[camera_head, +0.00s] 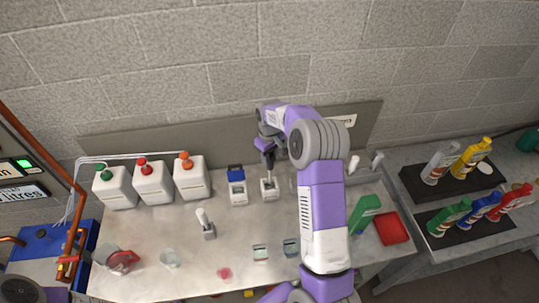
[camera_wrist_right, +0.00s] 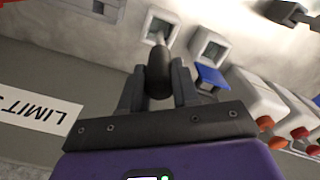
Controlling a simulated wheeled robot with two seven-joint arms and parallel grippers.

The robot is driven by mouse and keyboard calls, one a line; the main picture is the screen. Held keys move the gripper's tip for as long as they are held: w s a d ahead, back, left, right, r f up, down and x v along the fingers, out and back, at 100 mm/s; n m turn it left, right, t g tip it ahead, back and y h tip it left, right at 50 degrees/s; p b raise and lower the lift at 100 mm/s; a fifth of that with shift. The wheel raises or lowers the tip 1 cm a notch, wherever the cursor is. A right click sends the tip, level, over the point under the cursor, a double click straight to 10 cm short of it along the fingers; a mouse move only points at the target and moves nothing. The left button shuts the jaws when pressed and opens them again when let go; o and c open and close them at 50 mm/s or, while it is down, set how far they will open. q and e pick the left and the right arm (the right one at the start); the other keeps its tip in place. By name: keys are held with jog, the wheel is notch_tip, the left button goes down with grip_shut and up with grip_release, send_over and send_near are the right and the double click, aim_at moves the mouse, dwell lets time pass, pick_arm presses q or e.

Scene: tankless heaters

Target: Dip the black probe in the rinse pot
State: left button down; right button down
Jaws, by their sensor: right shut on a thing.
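My right gripper (camera_head: 266,148) is shut on the black probe and holds it upright over a small white square pot (camera_head: 269,188) in the middle of the bench. In the right wrist view, the black probe (camera_wrist_right: 159,75) has a thick dark handle between the two fingers (camera_wrist_right: 158,90). Its thin pale shaft points into the mouth of the white pot (camera_wrist_right: 152,26). The depth of the tip is hidden. A second white pot (camera_head: 238,193) with a blue lid part stands to its left. I cannot read which pot is the rinse pot. My left gripper is not in view.
Three white containers with green, red and orange tops (camera_head: 153,184) stand at the back left. A pale probe in a stand (camera_head: 206,225) is front of them. Coloured bottles (camera_head: 470,158) stand far right.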

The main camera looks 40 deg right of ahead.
aim_at(270, 170)
jog(key=shift+f+b, duration=1.85)
jog(key=shift+f, duration=1.3)
jog(key=shift+f+b, duration=0.55)
jog(key=shift+f, duration=0.25)
notch_tip(270, 170, up, 12)
jog(key=p, duration=0.8)
jog(key=shift+f, duration=0.25)
